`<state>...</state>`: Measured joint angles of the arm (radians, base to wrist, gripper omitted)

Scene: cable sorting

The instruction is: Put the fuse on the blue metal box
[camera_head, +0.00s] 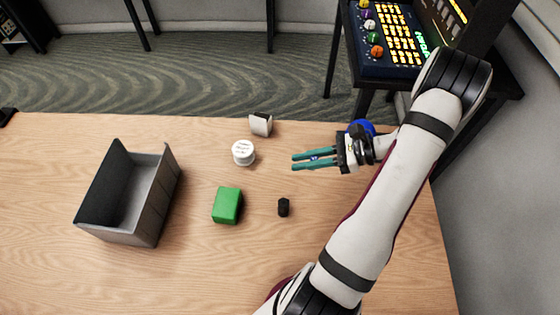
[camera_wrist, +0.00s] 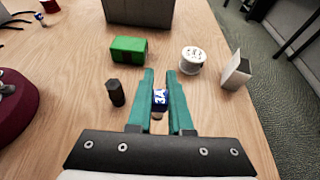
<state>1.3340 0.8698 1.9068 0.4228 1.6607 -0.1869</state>
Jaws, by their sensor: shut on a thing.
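My gripper (camera_head: 293,161) is at the right part of the table, its teal fingers pointing left. In the wrist view the gripper (camera_wrist: 161,72) is shut on a small blue and white fuse (camera_wrist: 159,99) marked "3A". In the head view only a small bit of the fuse (camera_head: 315,157) shows between the fingers. An open box (camera_head: 165,200) stands at the left of the table; it looks grey rather than blue. Its lower wall (camera_wrist: 140,12) shows at the top of the wrist view. No clearly blue box is seen.
A green block (camera_head: 227,205), a black hexagonal piece (camera_head: 283,207), a white round piece (camera_head: 243,152) and a white-and-grey wedge-like piece (camera_head: 261,124) stand between the box and my gripper. Bare wood lies around them. A control panel (camera_head: 385,40) stands beyond the table.

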